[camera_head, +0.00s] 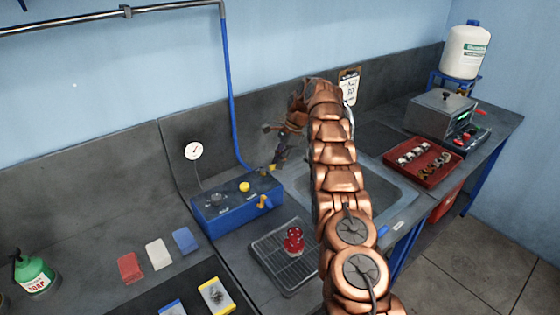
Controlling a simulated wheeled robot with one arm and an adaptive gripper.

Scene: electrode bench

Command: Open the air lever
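A blue box (225,209) stands on the bench, with a blue air hose (231,95) running down to it from the wall pipe. A small yellow lever-like handle (264,202) sits on its front right, and a yellow knob (244,187) is on its top. Which one is the air lever I cannot tell for sure. My gripper (275,160) hangs above and just right of the box, near the hose's lower end, apart from the yellow handle as far as I can see. Its fingers are too small and dark to tell open from shut.
A round gauge (194,151) stands behind the box. A red fitting (293,241) sits on a drain rack (262,252) in front. My arm covers part of the sink (388,185). Sponges and a green soap bottle (34,274) are at left; a red tray (412,175) is at right.

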